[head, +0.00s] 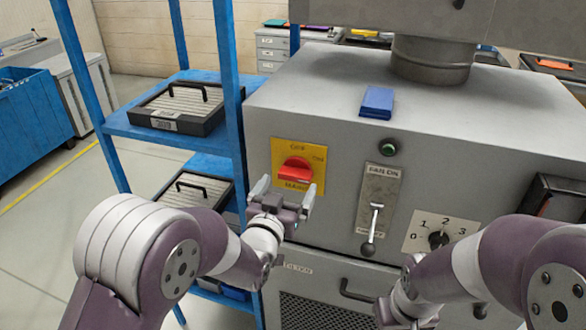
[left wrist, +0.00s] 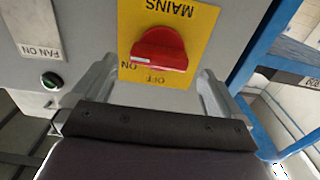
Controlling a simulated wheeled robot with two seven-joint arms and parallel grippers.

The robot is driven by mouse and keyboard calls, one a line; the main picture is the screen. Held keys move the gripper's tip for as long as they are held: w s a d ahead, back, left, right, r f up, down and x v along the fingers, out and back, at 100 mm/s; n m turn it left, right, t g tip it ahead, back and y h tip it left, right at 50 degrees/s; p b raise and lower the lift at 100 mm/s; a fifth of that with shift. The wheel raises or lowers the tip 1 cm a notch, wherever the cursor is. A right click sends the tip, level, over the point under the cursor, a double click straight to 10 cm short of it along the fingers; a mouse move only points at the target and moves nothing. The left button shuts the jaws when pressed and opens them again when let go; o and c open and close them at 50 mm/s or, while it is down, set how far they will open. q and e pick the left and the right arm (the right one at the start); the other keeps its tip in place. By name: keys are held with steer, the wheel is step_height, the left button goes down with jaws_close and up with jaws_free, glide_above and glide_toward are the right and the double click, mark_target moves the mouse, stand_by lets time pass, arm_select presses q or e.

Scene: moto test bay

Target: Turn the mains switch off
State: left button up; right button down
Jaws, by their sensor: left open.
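The mains switch is a red knob (head: 296,170) on a yellow plate (head: 311,183) on the front of the grey machine. Its grip bar lies roughly level. In the left wrist view the knob (left wrist: 160,50) shows upside down, with OFF and ON printed on the plate (left wrist: 200,18). My left gripper (head: 284,193) is open and empty, just in front of and slightly below the knob, apparently not touching it. Its two fingers (left wrist: 157,82) stand to either side of the knob in the left wrist view. My right gripper (head: 408,308) is at the bottom edge, its fingers not clearly visible.
Right of the switch are a green button (head: 388,148), a fan lever (head: 374,225) and a numbered dial (head: 438,240). A blue block (head: 377,102) lies on the machine top. A blue rack (head: 232,90) with filter trays stands close on the left.

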mark_target(292, 178)
arm_select(q)
steer(key=p+x, duration=0.1)
steer(key=x, duration=0.3)
steer(key=shift+d, duration=0.2)
steer(key=shift+w, duration=0.6)
steer(key=shift+w+d+f, duration=0.1)
steer(key=shift+d, duration=0.05)
steer(key=c, duration=0.9)
steer(key=shift+f, duration=0.1)
